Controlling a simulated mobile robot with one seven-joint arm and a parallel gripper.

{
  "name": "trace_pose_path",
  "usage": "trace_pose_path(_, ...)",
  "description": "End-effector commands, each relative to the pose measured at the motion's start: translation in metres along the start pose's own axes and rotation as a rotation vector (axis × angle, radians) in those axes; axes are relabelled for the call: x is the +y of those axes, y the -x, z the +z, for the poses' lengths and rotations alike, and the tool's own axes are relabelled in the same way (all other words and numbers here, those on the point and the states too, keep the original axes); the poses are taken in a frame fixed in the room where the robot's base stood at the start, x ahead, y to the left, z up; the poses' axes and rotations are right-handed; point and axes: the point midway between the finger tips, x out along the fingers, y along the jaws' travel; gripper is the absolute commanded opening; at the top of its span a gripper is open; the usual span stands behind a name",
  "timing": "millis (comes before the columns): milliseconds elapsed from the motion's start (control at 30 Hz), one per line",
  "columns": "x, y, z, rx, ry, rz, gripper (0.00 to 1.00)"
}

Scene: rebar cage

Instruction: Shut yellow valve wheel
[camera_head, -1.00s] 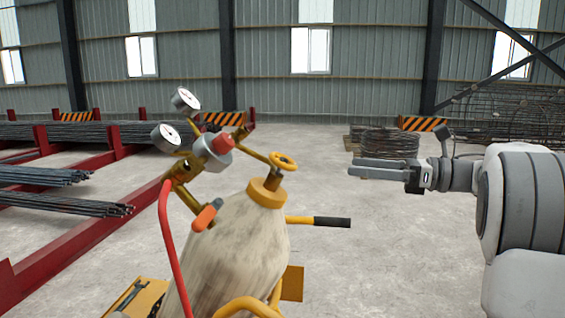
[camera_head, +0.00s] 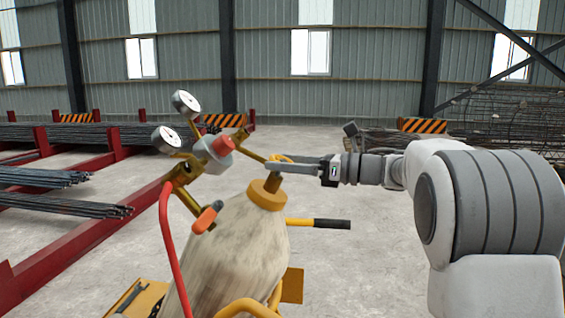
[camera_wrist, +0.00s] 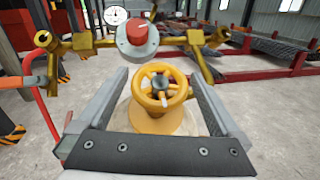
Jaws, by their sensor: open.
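The yellow valve wheel (camera_head: 284,158) tops the gas cylinder (camera_head: 235,245), above its yellow collar (camera_head: 267,194). In the head view my gripper (camera_head: 278,167) reaches in from the right and partly hides the wheel. In the wrist view the spoked wheel (camera_wrist: 161,89) shows between the two fingers of my gripper (camera_wrist: 160,83). The fingers are open, one on each side of the wheel, with a visible gap to its rim. Whether the fingers are level with the wheel is hard to tell.
A regulator (camera_head: 215,147) with gauges (camera_head: 186,103) stands just left of the wheel, and a red hose (camera_head: 166,235) hangs from it. A yellow handle with a black grip (camera_head: 331,223) sticks out right of the cylinder. Red racks with rebar (camera_head: 60,204) are at left.

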Motion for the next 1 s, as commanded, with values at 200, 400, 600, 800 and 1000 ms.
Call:
trace_pose_path(200, 0.0, -0.0084, 0.0, -0.001, -0.001, 0.0, 1.0)
trace_pose_path(400, -0.0001, -0.0083, -0.0001, -0.001, -0.001, 0.0, 0.98)
trace_pose_path(600, -0.0001, -0.0081, -0.0001, -0.001, -0.001, 0.0, 0.62)
trace_pose_path(800, -0.0001, -0.008, -0.0002, -0.001, -0.001, 0.0, 0.28)
trace_pose_path(1000, 0.0001, -0.0079, -0.001, -0.001, -0.006, -0.013, 0.28)
